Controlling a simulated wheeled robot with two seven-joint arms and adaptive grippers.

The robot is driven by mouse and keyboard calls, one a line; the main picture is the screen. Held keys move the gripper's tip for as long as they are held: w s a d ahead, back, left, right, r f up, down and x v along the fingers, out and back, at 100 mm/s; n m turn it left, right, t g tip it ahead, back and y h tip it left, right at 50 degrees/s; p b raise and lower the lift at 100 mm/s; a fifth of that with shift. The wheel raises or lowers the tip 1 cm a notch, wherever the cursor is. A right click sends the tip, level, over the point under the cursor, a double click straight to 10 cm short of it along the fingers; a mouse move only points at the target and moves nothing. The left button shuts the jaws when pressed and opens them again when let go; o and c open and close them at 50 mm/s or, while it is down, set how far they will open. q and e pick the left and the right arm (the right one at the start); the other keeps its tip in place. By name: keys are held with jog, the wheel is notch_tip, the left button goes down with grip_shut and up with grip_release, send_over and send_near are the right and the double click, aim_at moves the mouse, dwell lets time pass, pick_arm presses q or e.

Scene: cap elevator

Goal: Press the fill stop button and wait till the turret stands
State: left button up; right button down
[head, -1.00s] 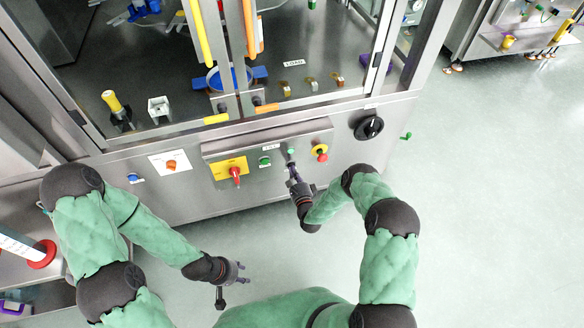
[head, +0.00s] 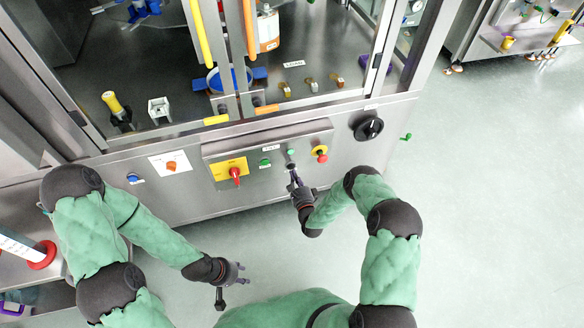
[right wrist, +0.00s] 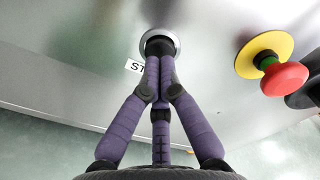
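My right gripper (head: 292,169) is at the front control panel (head: 215,151). In the right wrist view its purple fingers are together, with the dark fingertips (right wrist: 159,45) over a round button with a pale ring (right wrist: 176,41). A label starting with "ST" (right wrist: 136,67) is beside it, partly hidden. The fingertips hide the button's middle; I cannot tell how far it is pressed. A small green button (head: 291,152) sits just above the fingertips in the head view. My left gripper (head: 238,273) is open and empty, low in front of the machine. The turret is only partly visible behind the machine's window.
A red emergency button on yellow (right wrist: 284,75) is right of my right fingers. A red switch on a yellow plate (head: 235,177) and a green button (head: 265,163) are to the left. A black rotary knob (head: 368,126) is further right.

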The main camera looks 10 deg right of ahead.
jog(key=shift+s+p, duration=0.35)
jog(key=shift+s, duration=1.35)
jog(key=s+a+f+n+g+y+p, duration=0.2)
jog(key=s+a+n+g, duration=0.3)
jog(key=s+n+g, duration=0.6)
jog(key=s+a+r+n+g, duration=0.1)
jog(key=s+r+n+g, duration=0.2)
jog(key=s, duration=0.6)
jog(key=s+a+r+n+g+y+p, duration=0.1)
jog(key=s+r+n+g, duration=0.2)
jog(key=s+n, duration=0.4)
jog(key=s, duration=0.3)
jog(key=shift+s+a+r+g, duration=0.15)
jog(key=shift+s+r+g, duration=0.05)
jog(key=shift+r+g, duration=0.1)
